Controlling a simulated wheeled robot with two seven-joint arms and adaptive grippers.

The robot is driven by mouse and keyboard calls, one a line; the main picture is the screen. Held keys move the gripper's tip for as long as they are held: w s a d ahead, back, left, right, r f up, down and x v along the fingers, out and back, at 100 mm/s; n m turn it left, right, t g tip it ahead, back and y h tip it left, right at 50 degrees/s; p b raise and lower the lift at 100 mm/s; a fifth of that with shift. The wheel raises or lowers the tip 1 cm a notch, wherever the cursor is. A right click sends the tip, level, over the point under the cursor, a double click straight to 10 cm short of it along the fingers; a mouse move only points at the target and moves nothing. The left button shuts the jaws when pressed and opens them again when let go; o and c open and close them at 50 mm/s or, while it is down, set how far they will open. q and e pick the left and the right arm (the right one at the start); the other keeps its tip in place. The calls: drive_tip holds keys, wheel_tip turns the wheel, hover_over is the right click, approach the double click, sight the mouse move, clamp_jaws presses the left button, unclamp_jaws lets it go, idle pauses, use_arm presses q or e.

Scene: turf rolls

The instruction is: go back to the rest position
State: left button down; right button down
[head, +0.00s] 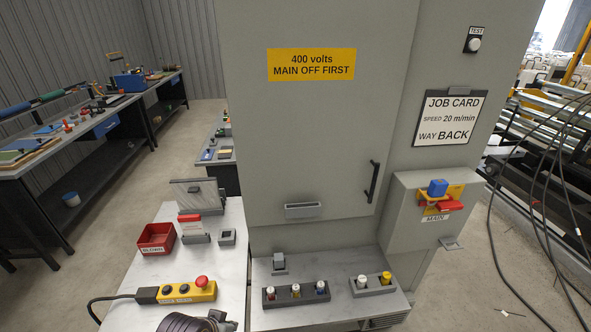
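A dark rounded part, which looks like my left gripper (222,321), shows at the bottom edge in the head view, low over the front of the white bench top. Most of it is cut off by the frame, so I cannot see whether its fingers are open or shut, or whether they hold anything. My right gripper is not in view. The grey cabinet (312,130) stands ahead with its door shut and a yellow "400 volts MAIN OFF FIRST" label (311,64).
The bench (222,270) carries a red "BLOWN" bin (157,239) and a yellow button box (188,291). Fuse holders (296,292) stand on the cabinet's shelf. The main switch box (425,225) juts out at right, with a blue piece on its switch. Cables (545,215) hang at far right.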

use_arm(q)
drive_tip(key=s+a+g+y, duration=0.1)
drive_tip(key=s+a, duration=0.4)
wheel_tip(320, 180, down, 35)
drive_tip(key=s+g+b, duration=0.2)
drive_tip(key=s, duration=0.1)
drive_tip(key=s+a+f+b, duration=0.1)
drive_tip(key=s+a+f, duration=0.1)
drive_tip(key=s+f, duration=0.9)
drive_tip(key=s+a+f+g+b, duration=0.1)
drive_tip(key=s+a+f, duration=0.1)
drive_tip(key=s+f, duration=0.8)
drive_tip(key=shift+s+f+y, duration=0.3)
drive_tip(key=shift+s+f, duration=0.05)
